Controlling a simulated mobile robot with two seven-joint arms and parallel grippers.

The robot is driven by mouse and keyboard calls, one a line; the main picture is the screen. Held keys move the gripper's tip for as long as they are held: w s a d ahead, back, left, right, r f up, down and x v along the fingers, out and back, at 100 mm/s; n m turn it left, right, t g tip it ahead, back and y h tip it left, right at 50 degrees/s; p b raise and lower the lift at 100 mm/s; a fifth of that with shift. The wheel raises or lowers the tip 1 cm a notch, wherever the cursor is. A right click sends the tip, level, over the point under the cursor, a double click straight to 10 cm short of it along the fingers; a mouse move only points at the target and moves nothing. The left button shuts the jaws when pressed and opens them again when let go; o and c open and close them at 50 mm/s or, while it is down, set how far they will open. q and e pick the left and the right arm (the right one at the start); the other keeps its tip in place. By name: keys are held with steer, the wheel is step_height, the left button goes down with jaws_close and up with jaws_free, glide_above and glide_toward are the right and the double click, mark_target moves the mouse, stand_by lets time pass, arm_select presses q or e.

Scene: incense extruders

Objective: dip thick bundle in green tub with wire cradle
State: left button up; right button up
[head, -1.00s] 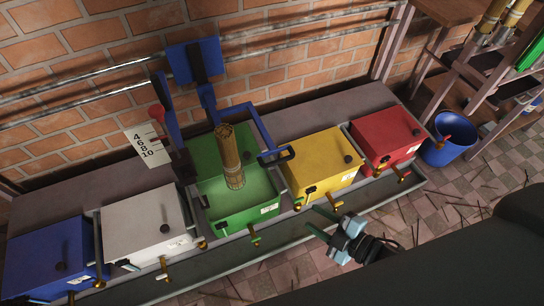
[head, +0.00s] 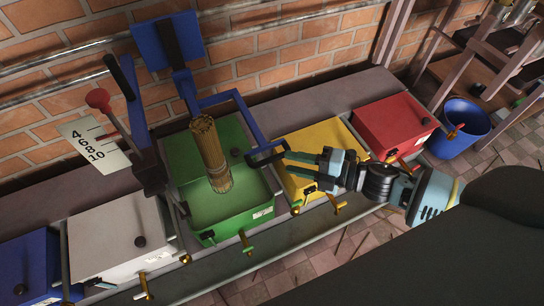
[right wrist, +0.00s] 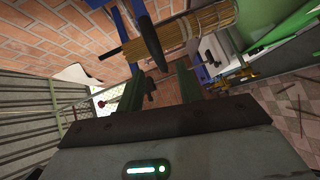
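The thick bundle (head: 210,155) of tan sticks stands nearly upright in the green tub (head: 255,195). In the right wrist view the bundle (right wrist: 205,30) shows at the top. A blue frame (head: 245,115) rises behind the tub and ends in a dark handle loop (head: 266,154) at the tub's right side; I cannot tell whether this is the wire cradle. My right gripper (head: 287,163) is open, its fingertips at the loop. In the right wrist view a dark bar (right wrist: 152,42) lies just beyond the parted fingers; contact is unclear. My left gripper is not in view.
A white tub (head: 105,235) and blue tub (head: 25,265) stand left of the green one, a yellow tub (head: 320,140) and red tub (head: 395,125) right. A red-knobbed lever (head: 97,98) stands beside a numbered card (head: 92,143). A blue bucket (head: 460,125) is at right.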

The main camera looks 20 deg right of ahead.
mark_target(272, 157)
steer(key=shift+b+x, duration=0.45)
steer(key=shift+x, duration=2.75)
jaws_close()
